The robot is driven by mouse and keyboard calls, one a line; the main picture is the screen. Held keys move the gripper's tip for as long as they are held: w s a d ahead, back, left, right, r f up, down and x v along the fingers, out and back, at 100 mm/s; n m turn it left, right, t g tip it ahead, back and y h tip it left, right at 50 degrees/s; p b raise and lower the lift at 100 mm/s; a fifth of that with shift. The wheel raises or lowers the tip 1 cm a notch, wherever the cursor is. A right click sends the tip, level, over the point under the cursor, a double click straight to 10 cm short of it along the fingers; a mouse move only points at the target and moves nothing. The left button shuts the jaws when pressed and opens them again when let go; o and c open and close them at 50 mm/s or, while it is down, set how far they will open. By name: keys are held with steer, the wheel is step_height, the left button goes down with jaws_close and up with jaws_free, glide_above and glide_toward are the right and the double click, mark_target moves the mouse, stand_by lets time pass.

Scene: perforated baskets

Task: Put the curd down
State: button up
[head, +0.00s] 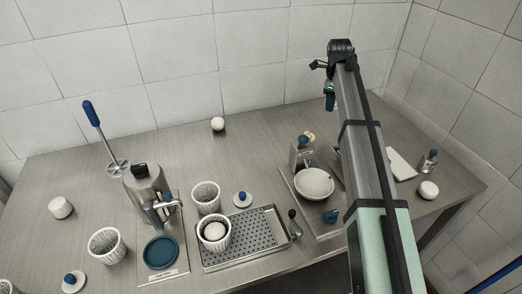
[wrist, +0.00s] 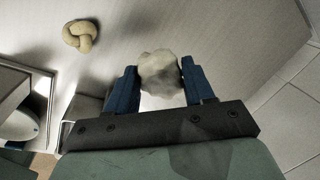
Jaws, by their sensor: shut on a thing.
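In the wrist view, my gripper (wrist: 160,85) is shut on a pale, lumpy white curd (wrist: 159,72), held between its two blue fingers. The curd's lower side is hidden by the gripper body. In the head view, my gripper (head: 329,98) hangs at the far end of the arm, over the back right of the table (head: 270,130). The curd cannot be made out there. From these views I cannot tell how far the curd is above the table.
A beige knotted piece (wrist: 82,35) lies on the table near the gripper. The table's back middle is mostly clear.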

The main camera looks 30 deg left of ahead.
steer(key=s+a+n, duration=0.1)
steer(key=s+a, duration=0.5)
steer(key=a, duration=0.4)
steer(key=n+g+y, duration=0.1)
steer(key=n+y, duration=0.1)
steer(key=n, duration=0.9)
glide_above(256, 152)
steer(key=shift+d+f, duration=0.15)
steer(key=shift+f, duration=2.35)
steer(key=shift+d+f, duration=0.15)
steer(key=shift+f, duration=2.35)
steer(key=shift+f, duration=0.15)
steer(key=o, duration=1)
steer(key=shift+o, duration=0.2)
step_height(256, 152, up, 12)
steer(key=s+d, duration=0.1)
steer(key=d, duration=0.1)
steer(key=shift+s, duration=0.15)
